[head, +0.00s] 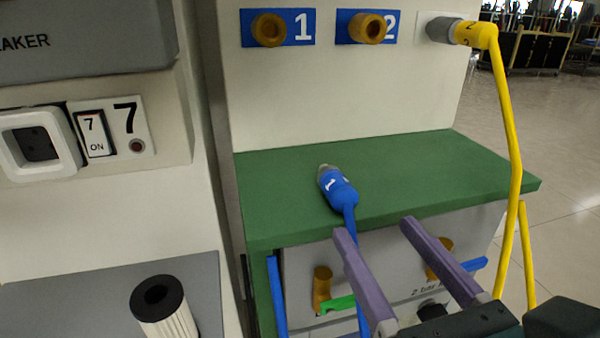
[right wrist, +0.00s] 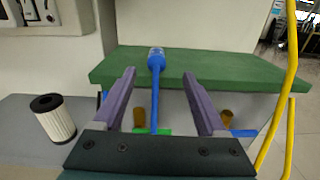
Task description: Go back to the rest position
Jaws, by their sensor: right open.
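My right gripper (head: 374,228) has purple fingers held wide apart, with nothing between them. It is at the front of the green shelf (head: 440,165), at the lower right of the head view. In the right wrist view my right gripper (right wrist: 158,82) also shows open. A blue plug (head: 338,188) marked 1 lies on the green shelf beyond the fingers, its blue cable hanging over the front edge. The plug also shows in the right wrist view (right wrist: 156,60), seen between and beyond the fingertips. My left gripper is in neither view.
Two brass sockets, 1 (head: 269,30) and 2 (head: 369,28), are on the wall. A yellow plug (head: 474,35) sits at a third place, its cable hanging at right. A breaker switch (head: 95,133) and a white ribbed cylinder (head: 165,312) are at left. Open floor lies right.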

